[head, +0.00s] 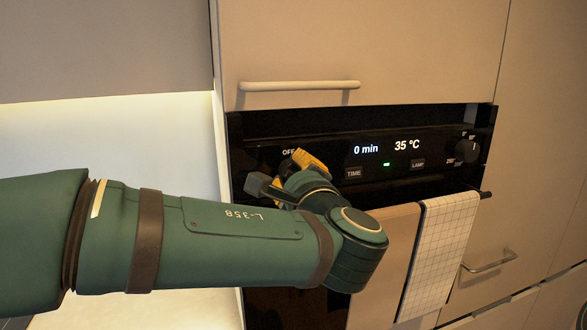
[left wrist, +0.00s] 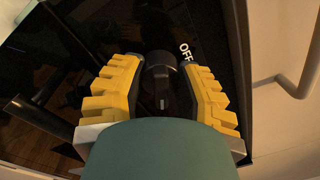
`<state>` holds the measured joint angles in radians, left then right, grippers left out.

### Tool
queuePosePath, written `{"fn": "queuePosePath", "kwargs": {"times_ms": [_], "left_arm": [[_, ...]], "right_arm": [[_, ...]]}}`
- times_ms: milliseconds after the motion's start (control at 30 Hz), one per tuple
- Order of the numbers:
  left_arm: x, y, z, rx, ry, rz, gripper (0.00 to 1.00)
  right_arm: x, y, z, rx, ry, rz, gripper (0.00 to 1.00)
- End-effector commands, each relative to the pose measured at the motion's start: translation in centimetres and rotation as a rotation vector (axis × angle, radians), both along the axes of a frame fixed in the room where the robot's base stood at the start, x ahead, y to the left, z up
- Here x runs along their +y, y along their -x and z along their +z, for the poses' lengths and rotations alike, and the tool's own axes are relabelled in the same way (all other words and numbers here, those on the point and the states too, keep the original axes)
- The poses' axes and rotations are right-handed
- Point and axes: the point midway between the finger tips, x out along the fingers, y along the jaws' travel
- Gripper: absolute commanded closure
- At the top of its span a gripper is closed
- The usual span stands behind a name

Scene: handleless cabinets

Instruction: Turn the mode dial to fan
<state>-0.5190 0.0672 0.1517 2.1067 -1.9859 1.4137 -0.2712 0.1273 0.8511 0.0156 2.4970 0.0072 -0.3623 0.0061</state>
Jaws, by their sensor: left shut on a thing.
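The mode dial (left wrist: 160,85) is a round black knob on the black oven control panel (head: 340,150). In the left wrist view it sits between the two yellow-and-black fingers of my left gripper (left wrist: 160,92), which is shut on it. The word OFF shows beside the dial in both views. A light mark shows on the dial in the wrist view; what it points at is unclear. In the head view my left gripper (head: 290,175) covers the dial and most of its labels. My right gripper is not in view.
The panel display (head: 385,148) reads 0 min and 35 °C, with TIME and LAMP buttons below. A temperature dial (head: 468,148) is at the panel's right. A checked towel (head: 437,255) hangs in front of the oven. A bar handle (head: 300,86) is above.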

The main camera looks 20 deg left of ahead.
Motion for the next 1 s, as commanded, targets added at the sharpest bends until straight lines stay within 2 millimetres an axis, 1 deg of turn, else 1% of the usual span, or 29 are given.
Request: {"fn": "queuePosePath", "kwargs": {"times_ms": [300, 700, 733, 767, 800, 833, 1000], "left_arm": [[0.05, -0.01, -0.05, 0.041, -0.058, 0.002, 1.00], [0.06, -0.01, -0.08, 0.043, -0.062, 0.002, 1.00], [0.06, -0.01, -0.08, 0.043, -0.062, 0.002, 0.57], [0.06, -0.01, -0.08, 0.043, -0.062, 0.002, 0.47], [0.06, -0.01, -0.07, 0.043, -0.062, 0.002, 0.33], [0.06, -0.01, -0.07, 0.042, -0.061, 0.002, 0.31], [0.03, -0.01, -0.03, 0.041, -0.061, 0.001, 0.31]], "right_arm": [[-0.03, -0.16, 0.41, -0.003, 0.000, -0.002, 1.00], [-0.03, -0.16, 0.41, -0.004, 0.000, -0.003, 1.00], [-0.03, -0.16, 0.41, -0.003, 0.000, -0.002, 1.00], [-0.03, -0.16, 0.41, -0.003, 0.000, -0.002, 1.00], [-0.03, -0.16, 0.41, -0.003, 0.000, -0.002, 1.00], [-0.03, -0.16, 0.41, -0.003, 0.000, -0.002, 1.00], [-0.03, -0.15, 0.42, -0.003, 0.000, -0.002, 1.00]]}}
